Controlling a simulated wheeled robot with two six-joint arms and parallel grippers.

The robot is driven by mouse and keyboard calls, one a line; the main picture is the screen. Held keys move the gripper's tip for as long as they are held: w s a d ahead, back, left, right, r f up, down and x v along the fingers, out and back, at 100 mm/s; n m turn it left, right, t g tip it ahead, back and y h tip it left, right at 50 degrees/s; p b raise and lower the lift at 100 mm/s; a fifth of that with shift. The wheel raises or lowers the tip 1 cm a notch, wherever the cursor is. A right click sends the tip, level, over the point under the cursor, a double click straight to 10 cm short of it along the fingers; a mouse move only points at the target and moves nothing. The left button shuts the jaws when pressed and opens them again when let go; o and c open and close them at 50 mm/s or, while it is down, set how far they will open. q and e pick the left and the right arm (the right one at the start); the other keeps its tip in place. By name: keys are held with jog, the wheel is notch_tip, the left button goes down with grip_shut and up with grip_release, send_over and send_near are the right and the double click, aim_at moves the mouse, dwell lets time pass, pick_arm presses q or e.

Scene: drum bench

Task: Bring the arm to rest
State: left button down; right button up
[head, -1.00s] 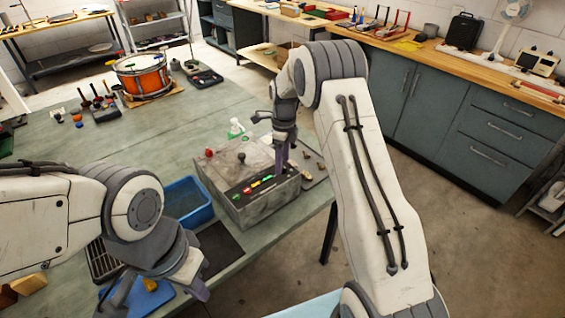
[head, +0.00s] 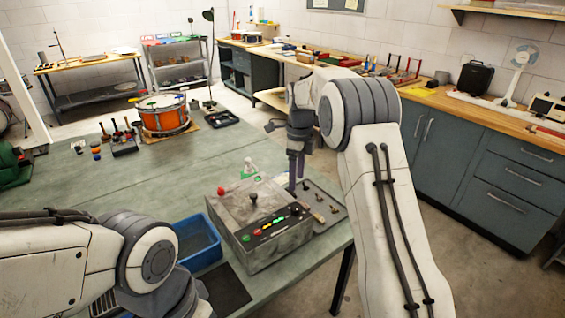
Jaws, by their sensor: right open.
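My right arm reaches in from the lower right. Its gripper (head: 296,172) points down over the back right edge of a grey control box (head: 262,222) and is open, with nothing seen between its fingers. The box has a red button, a black knob and a row of coloured lights on its top. My left arm shows at the lower left. Its gripper is cut off by the bottom edge of the view, so I cannot see its fingers.
A blue bin (head: 196,243) stands left of the box. A tray with small parts (head: 325,208) lies right of it. An orange drum (head: 163,116) stands farther back on the green bench (head: 120,185). The bench between drum and box is mostly clear.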

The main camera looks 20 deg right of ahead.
jog(key=shift+a, duration=0.1)
jog(key=s+a+r+n, duration=0.3)
jog(key=s+a+n, duration=0.5)
jog(key=s+n, duration=0.1)
jog(key=s+a+r+n, duration=0.2)
jog(key=s+a+n, duration=0.6)
jog(key=a, duration=0.1)
jog(key=s+f+n, duration=0.3)
jog(key=s+n, duration=1.3)
jog(key=s, duration=0.4)
jog(key=shift+s+a+y, duration=0.2)
jog(key=shift+a+y, duration=0.1)
